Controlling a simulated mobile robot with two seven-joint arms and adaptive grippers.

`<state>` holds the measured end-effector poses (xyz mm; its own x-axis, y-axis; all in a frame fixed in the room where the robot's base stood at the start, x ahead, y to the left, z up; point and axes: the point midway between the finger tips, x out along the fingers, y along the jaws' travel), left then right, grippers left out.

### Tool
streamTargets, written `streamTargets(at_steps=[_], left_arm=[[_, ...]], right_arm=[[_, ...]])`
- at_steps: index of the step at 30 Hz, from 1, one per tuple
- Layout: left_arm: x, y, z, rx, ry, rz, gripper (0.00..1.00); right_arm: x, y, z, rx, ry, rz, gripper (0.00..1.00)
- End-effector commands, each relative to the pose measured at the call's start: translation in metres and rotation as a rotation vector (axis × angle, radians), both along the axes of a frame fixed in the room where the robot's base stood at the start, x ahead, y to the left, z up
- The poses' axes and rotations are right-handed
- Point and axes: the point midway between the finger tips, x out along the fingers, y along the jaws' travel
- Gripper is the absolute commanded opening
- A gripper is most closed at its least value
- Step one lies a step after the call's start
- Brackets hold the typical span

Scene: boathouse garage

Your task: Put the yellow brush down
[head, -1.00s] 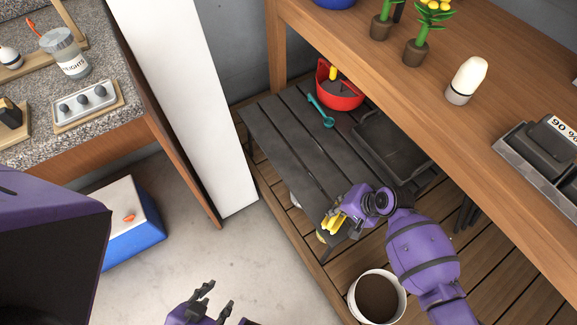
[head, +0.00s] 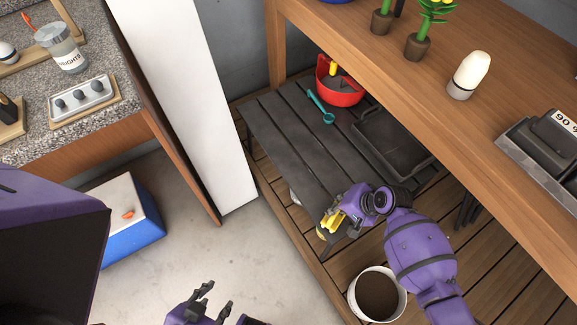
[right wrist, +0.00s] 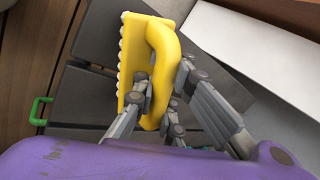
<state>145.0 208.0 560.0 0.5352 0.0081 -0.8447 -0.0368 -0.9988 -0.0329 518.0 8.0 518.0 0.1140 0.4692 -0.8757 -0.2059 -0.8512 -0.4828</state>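The yellow brush (head: 333,222) is at the near end of the dark slatted low table (head: 290,140). My right gripper (head: 343,216) is on it, and partly covers it. In the right wrist view the brush (right wrist: 150,50) has a smooth curved yellow handle and pale bristles along its left side. The fingers of my right gripper (right wrist: 165,85) close around the handle from both sides. I cannot tell whether the brush touches the tabletop. My left gripper (head: 218,297) is low in the head view, away from the table, fingers apart and empty.
On the low table are a red pot (head: 338,92), a teal spoon-like tool (head: 321,108) and a black tray (head: 392,148). A bucket of dark soil (head: 355,293) stands on the slatted floor nearby. A wooden bench (head: 425,85) overhangs the table's right side. The table's left-middle slats are clear.

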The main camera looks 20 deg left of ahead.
Motion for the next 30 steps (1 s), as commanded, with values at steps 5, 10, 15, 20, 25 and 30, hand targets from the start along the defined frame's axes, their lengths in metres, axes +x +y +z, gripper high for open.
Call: streamTargets(at_steps=[5,10,15,20,25,30], left_arm=[[0.0039,-0.0008,-0.0008,-0.001,-0.007,-0.002,0.40],[0.0040,-0.0009,-0.0015,-0.001,-0.007,-0.002,0.40],[0.0042,-0.0009,-0.0010,-0.001,-0.008,-0.002,0.40],[0.0043,-0.0008,-0.0009,-0.001,-0.008,-0.002,0.40],[0.0043,-0.0008,-0.0011,-0.001,-0.008,-0.002,0.40],[0.0043,-0.0007,-0.0011,-0.001,-0.008,-0.002,0.40]], right_arm=[[0.0002,0.0003,-0.0029,0.001,0.000,0.000,0.00],[0.0002,0.0003,-0.0054,0.001,0.000,0.000,0.00],[0.0003,0.0002,-0.0048,0.001,0.000,0.000,0.23],[0.0000,-0.0001,-0.0052,0.000,0.000,0.000,0.32],[-0.0006,-0.0005,-0.0057,-0.001,0.002,0.000,0.32],[-0.0007,-0.0004,-0.0058,-0.001,0.002,0.000,0.32]])
